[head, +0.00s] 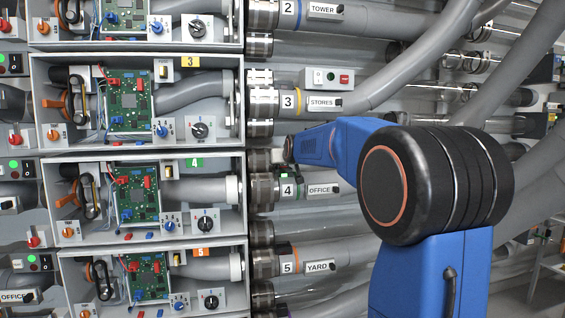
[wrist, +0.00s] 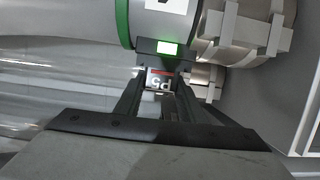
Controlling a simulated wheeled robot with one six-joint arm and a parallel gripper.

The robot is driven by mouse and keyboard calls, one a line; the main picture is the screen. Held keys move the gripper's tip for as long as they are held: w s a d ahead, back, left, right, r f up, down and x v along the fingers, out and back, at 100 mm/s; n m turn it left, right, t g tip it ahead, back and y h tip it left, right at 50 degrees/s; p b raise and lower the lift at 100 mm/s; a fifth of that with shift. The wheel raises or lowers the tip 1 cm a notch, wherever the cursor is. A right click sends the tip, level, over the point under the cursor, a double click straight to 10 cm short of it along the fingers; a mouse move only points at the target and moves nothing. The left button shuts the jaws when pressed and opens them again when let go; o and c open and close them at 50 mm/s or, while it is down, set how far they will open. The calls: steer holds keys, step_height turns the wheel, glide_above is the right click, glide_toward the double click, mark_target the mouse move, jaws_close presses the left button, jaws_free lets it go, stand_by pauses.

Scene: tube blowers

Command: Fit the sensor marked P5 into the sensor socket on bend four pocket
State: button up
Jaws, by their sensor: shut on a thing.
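In the wrist view my gripper (wrist: 163,86) is shut on the sensor marked P5 (wrist: 159,82), whose label reads upside down. The sensor is at a dark block (wrist: 150,47) with a lit green window, beside a green-banded grey pipe (wrist: 165,20). They appear to touch, but I cannot tell how deep the sensor sits. In the head view, the pipe labelled 4 OFFICE (head: 318,190) leaves bay four (head: 235,190). My blue arm reaches to just above that pipe; my gripper's fingers and the sensor are not clear there.
Bay three (head: 236,105) and its STORES pipe (head: 370,98) are above, and the YARD pipe (head: 350,250) is below. A clear tube (wrist: 50,75) runs left of my gripper in the wrist view. Pipe clamps (wrist: 245,32) are close on the right.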

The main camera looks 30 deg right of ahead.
steer(key=shift+f, duration=0.1)
steer(key=o, duration=1.1)
steer(key=v, duration=1.7)
steer(key=shift+s, duration=0.15)
